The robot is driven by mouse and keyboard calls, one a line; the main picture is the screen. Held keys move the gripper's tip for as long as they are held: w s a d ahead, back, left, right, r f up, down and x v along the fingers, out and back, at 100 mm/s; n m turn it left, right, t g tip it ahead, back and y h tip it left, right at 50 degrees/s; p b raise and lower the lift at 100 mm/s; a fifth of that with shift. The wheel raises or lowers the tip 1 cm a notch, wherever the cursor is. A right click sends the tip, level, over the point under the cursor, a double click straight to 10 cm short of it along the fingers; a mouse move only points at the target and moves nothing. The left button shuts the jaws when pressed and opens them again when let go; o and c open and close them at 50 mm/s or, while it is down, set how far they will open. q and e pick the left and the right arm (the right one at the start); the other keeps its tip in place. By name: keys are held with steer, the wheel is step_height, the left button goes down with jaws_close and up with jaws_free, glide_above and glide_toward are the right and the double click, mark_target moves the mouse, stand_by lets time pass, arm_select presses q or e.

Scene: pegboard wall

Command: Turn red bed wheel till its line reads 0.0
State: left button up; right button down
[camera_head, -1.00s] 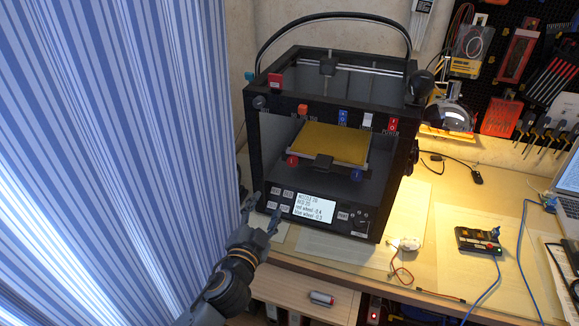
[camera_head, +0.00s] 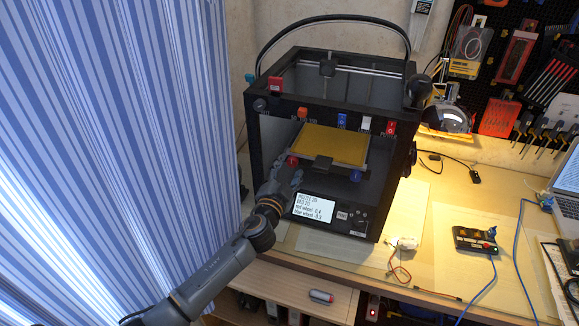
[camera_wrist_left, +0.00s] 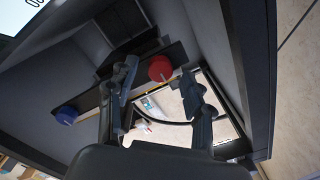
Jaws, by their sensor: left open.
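The red bed wheel (camera_head: 292,160) sits under the front left corner of the yellow print bed (camera_head: 330,144). The screen (camera_head: 314,207) below shows lines of text; its red wheel line looks like -0.4, though the text is small. My left gripper (camera_head: 291,177) is in front of the printer, just below the red wheel. In the left wrist view, the gripper (camera_wrist_left: 160,82) is open, and the red wheel (camera_wrist_left: 160,67) shows between and beyond its fingertips. It appears not gripped. My right gripper is not in view.
The blue wheel (camera_head: 355,175) is under the bed's front right corner. The printer's black frame (camera_head: 395,185) surrounds the bed. A striped curtain (camera_head: 120,130) stands close on the left. A small white part with wires (camera_head: 405,243) lies on the table at right.

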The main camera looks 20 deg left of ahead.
arm_select(q)
steer(key=shift+w, duration=0.45)
jaws_close()
